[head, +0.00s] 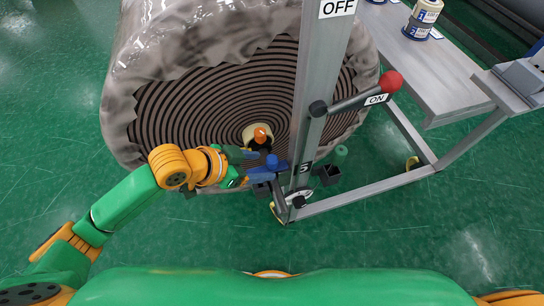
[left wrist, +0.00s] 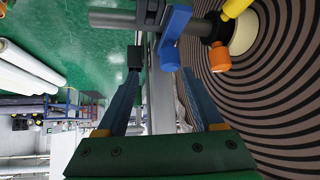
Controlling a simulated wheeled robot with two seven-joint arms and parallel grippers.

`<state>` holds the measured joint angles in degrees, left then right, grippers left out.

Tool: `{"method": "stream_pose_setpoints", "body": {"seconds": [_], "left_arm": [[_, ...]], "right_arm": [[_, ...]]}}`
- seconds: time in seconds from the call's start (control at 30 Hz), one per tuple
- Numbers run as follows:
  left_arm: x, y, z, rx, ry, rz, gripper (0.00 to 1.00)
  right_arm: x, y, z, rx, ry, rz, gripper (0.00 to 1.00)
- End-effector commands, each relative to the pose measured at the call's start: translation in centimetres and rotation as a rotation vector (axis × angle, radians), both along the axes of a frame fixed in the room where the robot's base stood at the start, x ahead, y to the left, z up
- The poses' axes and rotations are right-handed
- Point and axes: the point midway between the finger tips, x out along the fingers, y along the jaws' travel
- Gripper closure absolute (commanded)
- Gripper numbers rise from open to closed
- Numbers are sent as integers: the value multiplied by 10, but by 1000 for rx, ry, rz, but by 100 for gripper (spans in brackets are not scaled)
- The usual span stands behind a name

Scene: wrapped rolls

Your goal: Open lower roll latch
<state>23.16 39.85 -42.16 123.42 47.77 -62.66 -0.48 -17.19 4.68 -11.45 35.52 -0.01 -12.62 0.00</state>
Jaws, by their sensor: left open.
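A blue latch-like piece (head: 272,160) sits on a dark fitting by the metal post, in front of the roll's core. In the left wrist view the blue piece (left wrist: 176,22) hangs from a grey shaft, beside an orange knob (left wrist: 220,57). The orange knob (head: 260,134) also shows at the core in the head view. My left gripper (head: 276,173) has its blue fingers spread near the post, just below the blue piece. In the left wrist view the left gripper (left wrist: 160,68) has nothing between its fingers. My right gripper is out of view.
The wrapped roll (head: 225,95) stands behind the gripper. The metal post (head: 320,75) carries a lever with a red ball (head: 391,82), near its ON label. A bench (head: 440,75) with tape rolls is at the right. The green floor at the left is clear.

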Motion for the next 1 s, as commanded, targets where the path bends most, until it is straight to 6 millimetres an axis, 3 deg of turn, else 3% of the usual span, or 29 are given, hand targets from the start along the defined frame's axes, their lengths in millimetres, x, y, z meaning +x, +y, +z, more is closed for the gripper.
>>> {"method": "stream_pose_setpoints", "body": {"seconds": [0.17,0.5,0.8,0.87,1.0], "left_arm": [[13,7,9,2,-3,-22,31],[36,-29,-34,-1,0,-23,31],[39,-34,-39,1,-3,-23,31],[39,-34,-39,1,-3,-23,42],[39,-34,-39,1,-3,-23,80]], "right_arm": [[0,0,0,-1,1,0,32],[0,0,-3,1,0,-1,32],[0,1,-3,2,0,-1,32],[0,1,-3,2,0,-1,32],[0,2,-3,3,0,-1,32]]}}
